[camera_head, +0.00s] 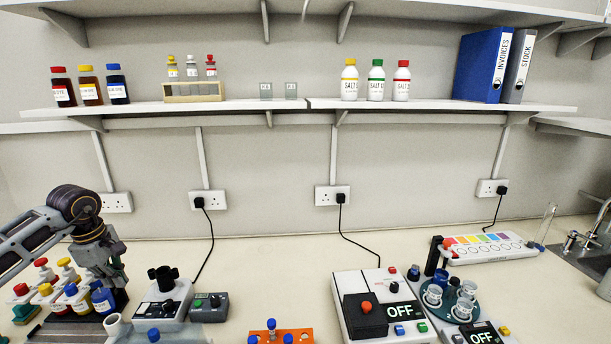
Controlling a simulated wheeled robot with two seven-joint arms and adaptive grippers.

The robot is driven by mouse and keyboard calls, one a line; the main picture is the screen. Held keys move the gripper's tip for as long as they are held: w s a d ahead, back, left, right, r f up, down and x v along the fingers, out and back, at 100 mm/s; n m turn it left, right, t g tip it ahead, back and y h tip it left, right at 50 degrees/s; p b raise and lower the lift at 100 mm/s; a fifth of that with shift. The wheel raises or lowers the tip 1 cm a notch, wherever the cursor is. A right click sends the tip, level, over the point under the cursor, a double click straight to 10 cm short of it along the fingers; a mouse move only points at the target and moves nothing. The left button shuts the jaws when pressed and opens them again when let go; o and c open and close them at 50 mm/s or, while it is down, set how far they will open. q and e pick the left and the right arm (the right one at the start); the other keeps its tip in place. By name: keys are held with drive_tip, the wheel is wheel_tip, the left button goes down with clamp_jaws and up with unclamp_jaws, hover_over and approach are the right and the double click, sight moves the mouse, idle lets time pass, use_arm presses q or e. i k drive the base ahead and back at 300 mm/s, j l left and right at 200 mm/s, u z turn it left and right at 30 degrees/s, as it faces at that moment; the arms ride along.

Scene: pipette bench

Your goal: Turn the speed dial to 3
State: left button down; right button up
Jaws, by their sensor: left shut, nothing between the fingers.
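No dial with a readable number 3 shows, and I cannot tell which knob is the speed dial. My left gripper (112,277) is shut and empty, above small capped bottles, left of the mixer. My right gripper is out of view.
Capped bottles (72,293) stand in a rack below my left gripper. A grey box (209,308) sits beside the mixer. An orange rack (281,336) is at the bottom middle. Black cables run to wall sockets. The bench behind the middle is clear. A sink (590,255) is at right.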

sight(169, 304)
drive_tip(key=k, duration=1.45)
